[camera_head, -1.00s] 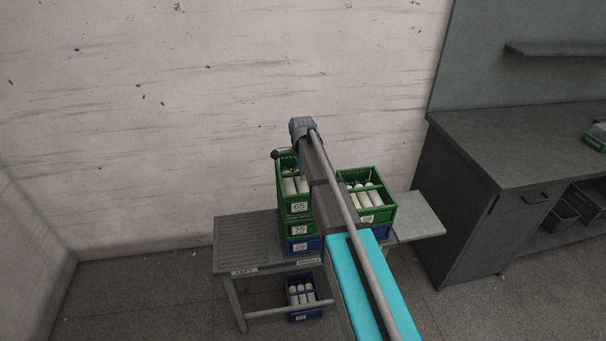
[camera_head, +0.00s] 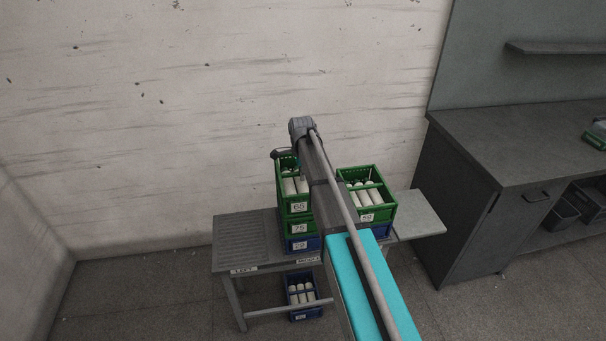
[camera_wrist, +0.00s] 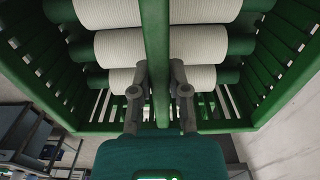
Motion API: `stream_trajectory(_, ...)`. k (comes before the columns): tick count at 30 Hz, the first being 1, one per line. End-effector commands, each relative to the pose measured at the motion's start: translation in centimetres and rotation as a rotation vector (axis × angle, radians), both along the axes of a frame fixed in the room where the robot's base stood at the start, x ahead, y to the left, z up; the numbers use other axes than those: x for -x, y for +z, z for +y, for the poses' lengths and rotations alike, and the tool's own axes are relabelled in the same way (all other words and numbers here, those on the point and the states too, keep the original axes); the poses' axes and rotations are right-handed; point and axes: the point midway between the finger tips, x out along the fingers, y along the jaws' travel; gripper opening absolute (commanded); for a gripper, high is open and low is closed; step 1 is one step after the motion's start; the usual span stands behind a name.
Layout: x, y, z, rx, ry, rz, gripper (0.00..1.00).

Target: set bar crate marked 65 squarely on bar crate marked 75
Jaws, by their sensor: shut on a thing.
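The bar crate marked 65 (camera_head: 300,207) is green and holds white cones. In the head view it sits at the top of a stack, directly above the green bar crate marked 75 (camera_head: 299,229). The two look lined up, but I cannot tell whether they touch. My gripper (camera_wrist: 160,82) is shut on the central bar of crate 65 (camera_wrist: 156,40) in the wrist view, with cones on both sides of the bar.
A blue crate (camera_head: 298,244) lies under crate 75 on the grey table (camera_head: 243,240). Another green crate (camera_head: 391,203) stands close on the right, above a blue one. A blue crate (camera_head: 305,312) with cones is below the table. The table's left part is clear.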

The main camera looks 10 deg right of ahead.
Motion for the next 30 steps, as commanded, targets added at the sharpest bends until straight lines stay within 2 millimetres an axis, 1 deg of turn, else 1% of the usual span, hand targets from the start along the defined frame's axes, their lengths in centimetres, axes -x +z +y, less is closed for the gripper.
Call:
stream_trajectory(20,0.00,-0.90,0.05,0.000,0.001,0.000,0.00)
stream_trajectory(21,0.00,-0.84,0.05,0.000,0.001,0.000,0.27)
stream_trajectory(23,0.00,-0.82,0.05,0.000,0.001,0.000,0.38)
stream_trajectory(24,0.00,-0.82,0.05,0.000,0.001,0.000,0.46)
stream_trajectory(27,0.00,-0.83,0.05,0.000,0.001,0.000,0.62)
stream_trajectory(30,0.00,-0.83,0.05,0.000,0.001,0.000,0.62)
